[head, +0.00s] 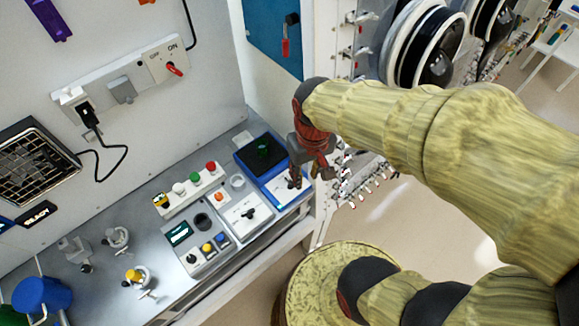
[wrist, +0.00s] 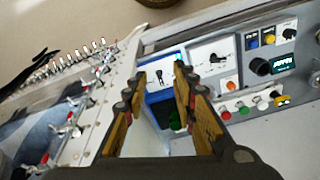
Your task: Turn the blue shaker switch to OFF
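The blue shaker (head: 262,174) stands at the right end of the bench, with a dark top and a green item on it. It also shows in the wrist view (wrist: 159,97). Its white front panel carries a black switch (wrist: 157,75); the ON/OFF marks are too small to read, so I cannot tell its setting. In the head view the gripper partly covers that panel. My gripper (head: 311,178) is over the shaker's front right side, pointing down. In the wrist view its two fingers (wrist: 159,70) are apart and empty, with the switch showing between them.
A white box with a black lever (head: 249,213) stands left of the shaker. Further left are a grey box with coloured knobs (head: 206,248) and a strip of coloured buttons (head: 195,178). A wall switch with a red handle (head: 174,69) is behind. A white post and clamps stand close right.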

